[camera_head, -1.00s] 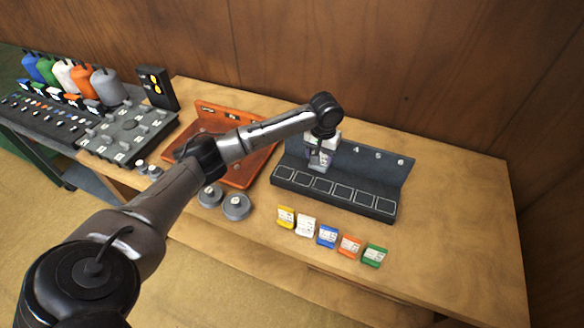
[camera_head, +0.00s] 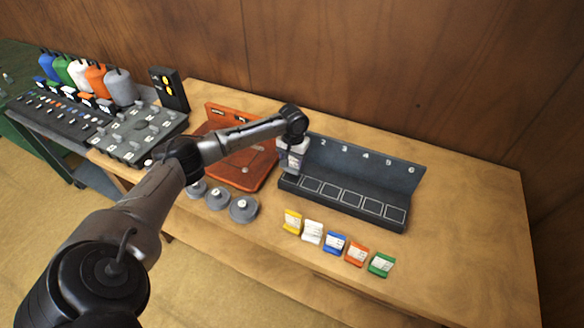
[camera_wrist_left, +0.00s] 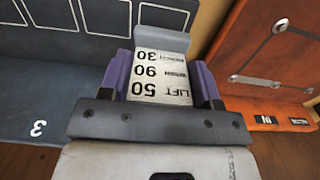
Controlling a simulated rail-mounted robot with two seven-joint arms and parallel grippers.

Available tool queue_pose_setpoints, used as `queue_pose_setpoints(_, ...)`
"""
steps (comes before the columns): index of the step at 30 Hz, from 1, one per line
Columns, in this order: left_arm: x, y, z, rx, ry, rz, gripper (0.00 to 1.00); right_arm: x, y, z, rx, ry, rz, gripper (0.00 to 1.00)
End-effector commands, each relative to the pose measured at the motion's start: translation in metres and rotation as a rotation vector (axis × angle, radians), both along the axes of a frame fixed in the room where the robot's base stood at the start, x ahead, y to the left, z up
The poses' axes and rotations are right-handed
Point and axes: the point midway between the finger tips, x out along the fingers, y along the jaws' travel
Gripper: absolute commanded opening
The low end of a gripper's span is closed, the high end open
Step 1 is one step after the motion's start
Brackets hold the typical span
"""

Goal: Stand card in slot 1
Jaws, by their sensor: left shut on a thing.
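My left gripper (camera_head: 290,170) is shut on a grey card (camera_wrist_left: 163,38) with a white label reading LIFT, 50, 90 and 30. In the left wrist view its purple fingers (camera_wrist_left: 160,82) press the card from both sides. In the head view the card is at the left end of the dark slotted rack (camera_head: 400,178), by slot 1. The gripper hides that end and the number 1. I cannot tell whether the card touches the rack floor. Numbers 2 to 6 show on the back wall. My right gripper is not in view.
The table's right side is clear.

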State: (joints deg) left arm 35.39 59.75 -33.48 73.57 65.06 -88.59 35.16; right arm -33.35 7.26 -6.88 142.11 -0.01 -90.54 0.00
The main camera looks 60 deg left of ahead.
Motion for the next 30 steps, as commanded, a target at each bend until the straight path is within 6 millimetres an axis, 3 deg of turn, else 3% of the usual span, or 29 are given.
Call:
queue_pose_setpoints(7,-0.001,0.004,-0.008,-0.001,-0.001,0.000,0.33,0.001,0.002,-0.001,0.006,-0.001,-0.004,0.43)
queue_pose_setpoints(15,-0.001,0.003,-0.040,-0.001,0.001,-0.001,0.33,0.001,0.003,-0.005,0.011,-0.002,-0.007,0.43)
queue_pose_setpoints(28,-0.001,0.003,-0.045,0.000,0.000,0.000,0.33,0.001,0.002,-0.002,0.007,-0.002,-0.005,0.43)
queue_pose_setpoints(29,-0.001,0.003,-0.045,0.000,0.000,0.000,0.60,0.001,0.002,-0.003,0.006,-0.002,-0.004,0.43)
queue_pose_setpoints(30,-0.001,0.003,-0.045,0.000,0.000,0.000,0.64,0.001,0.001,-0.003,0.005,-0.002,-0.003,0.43)
